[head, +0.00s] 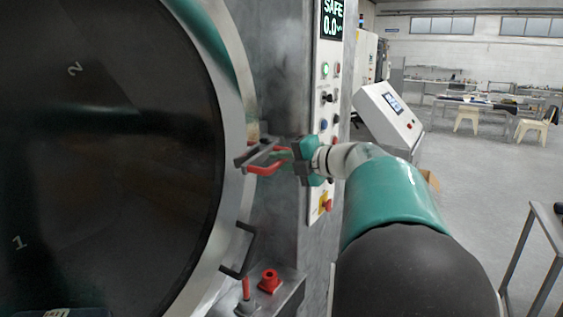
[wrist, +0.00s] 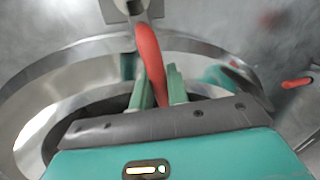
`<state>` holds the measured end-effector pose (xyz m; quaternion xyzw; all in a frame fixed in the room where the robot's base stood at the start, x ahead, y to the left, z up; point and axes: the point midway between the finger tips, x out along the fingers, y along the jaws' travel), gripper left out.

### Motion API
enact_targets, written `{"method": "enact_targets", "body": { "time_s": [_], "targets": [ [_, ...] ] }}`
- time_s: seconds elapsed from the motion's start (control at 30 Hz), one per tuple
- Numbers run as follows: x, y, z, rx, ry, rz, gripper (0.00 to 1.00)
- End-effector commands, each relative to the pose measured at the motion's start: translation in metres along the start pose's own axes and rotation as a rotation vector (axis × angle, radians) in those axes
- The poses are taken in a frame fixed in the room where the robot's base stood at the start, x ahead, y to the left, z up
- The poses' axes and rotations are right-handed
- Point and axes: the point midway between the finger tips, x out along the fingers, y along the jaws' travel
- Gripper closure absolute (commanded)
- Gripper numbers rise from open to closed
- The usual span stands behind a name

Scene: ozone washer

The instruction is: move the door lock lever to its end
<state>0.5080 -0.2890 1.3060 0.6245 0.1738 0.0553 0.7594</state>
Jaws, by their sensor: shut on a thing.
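The door lock lever (head: 266,168) has a red handle and sits at the right rim of the round door. It also shows in the wrist view as a curved red bar (wrist: 151,60) running down from a grey mount. My gripper (head: 284,154) reaches it from the right. In the wrist view its green fingers (wrist: 160,88) stand on either side of the red bar and are shut on it. The lower end of the bar passes behind the gripper body and is hidden.
The big dark round door (head: 110,150) fills the left. A black door handle (head: 238,250) and a red fitting (head: 269,280) on a metal block lie below the lever. The control panel (head: 328,110) with buttons stands close behind my gripper. Open floor lies to the right.

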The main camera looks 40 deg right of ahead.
Motion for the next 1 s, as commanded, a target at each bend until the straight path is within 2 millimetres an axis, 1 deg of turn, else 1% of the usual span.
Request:
{"method": "enact_targets", "body": {
  "time_s": [0.13, 0.17, 0.2, 0.23, 0.53, 0.67, 0.77, 1.0],
  "targets": [
    [-0.002, 0.003, 0.001, -0.001, -0.004, 0.005, 1.00],
    [-0.002, 0.003, 0.001, -0.001, -0.004, 0.005, 0.80],
    [-0.002, 0.003, 0.001, -0.001, -0.004, 0.005, 0.72],
    [-0.002, 0.003, 0.001, -0.002, -0.004, 0.005, 0.66],
    [-0.002, 0.002, 0.001, -0.001, -0.002, 0.003, 0.65],
    [-0.011, 0.002, 0.001, -0.002, -0.005, 0.003, 0.65],
    [-0.026, 0.001, 0.001, -0.001, -0.005, 0.003, 0.65],
    [-0.079, 0.002, 0.001, -0.001, -0.005, 0.003, 0.65]
  ]
}}
